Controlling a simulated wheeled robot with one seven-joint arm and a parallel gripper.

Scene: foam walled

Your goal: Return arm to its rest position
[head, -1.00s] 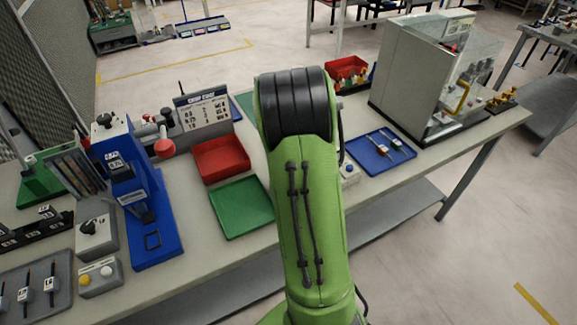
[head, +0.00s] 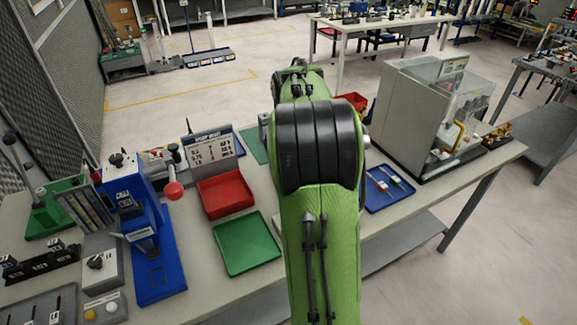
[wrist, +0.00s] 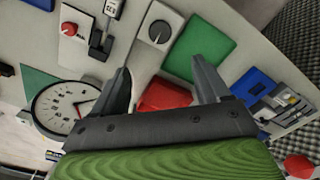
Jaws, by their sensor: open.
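My green arm (head: 325,245) rises through the middle of the head view, with a black ribbed joint (head: 318,145) and a further green link behind it. My gripper is hidden in the head view. In the wrist view my gripper (wrist: 161,64) shows two grey fingers spread apart, with nothing held between them. Beyond the fingers, the workbench top shows at a tilt, with part of a red bin (wrist: 163,95) seen through the gap.
The workbench carries a red tray (head: 225,195), a green tray (head: 246,244), a blue press (head: 145,235) and a blue tray (head: 388,192) with small tools. A glass-sided cabinet (head: 415,110) stands on the right. The wrist view shows a round dial (wrist: 62,107). Floor right of the bench is clear.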

